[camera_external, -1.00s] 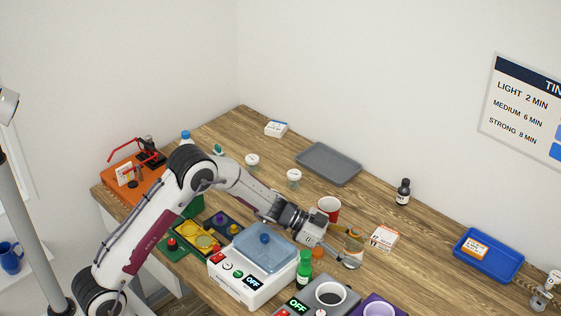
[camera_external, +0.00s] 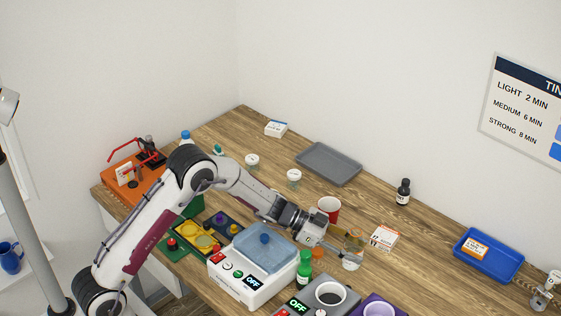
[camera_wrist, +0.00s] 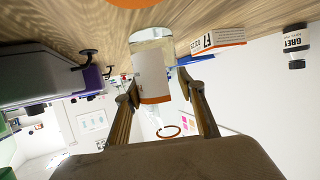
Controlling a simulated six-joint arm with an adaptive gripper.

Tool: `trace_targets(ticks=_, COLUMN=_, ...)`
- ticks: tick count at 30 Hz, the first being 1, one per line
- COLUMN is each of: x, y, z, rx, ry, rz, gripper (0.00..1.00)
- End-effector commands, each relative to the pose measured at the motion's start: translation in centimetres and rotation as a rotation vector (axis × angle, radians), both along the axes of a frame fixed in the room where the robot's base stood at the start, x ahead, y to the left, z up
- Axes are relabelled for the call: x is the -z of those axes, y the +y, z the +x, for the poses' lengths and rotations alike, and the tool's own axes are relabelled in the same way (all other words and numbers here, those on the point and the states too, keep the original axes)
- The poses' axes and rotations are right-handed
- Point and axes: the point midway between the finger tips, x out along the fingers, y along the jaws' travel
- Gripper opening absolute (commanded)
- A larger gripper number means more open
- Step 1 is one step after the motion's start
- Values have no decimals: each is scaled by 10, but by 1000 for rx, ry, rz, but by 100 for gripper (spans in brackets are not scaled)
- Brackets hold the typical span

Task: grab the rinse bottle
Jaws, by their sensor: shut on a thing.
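The rinse bottle (camera_external: 352,263) is a clear bottle with a pale lower part, upright on or just above the wooden table in the external view; I cannot tell which. In the wrist view, where the scene appears upside down, the bottle (camera_wrist: 152,72) shows a white label with an orange band. My gripper (camera_external: 344,243) reaches it from the left in the external view. In the wrist view the fingers of my gripper (camera_wrist: 160,86) are on both sides of the bottle, shut on it.
A green bottle (camera_external: 304,272) and a white device (camera_external: 247,283) with a blue lid stand left of the bottle. A red cup (camera_external: 334,208) is behind. A white-and-orange box (camera_external: 385,238) is close on the right. A blue tray (camera_external: 490,275) lies farther right, with bare table between.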

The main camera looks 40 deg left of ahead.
Motion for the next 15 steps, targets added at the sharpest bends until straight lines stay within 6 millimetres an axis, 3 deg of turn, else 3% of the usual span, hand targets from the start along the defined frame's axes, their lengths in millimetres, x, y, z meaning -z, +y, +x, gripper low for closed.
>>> trace_targets(ticks=15, x=-13, y=0, z=0, rx=0, ry=-2, rz=-1, gripper=14)
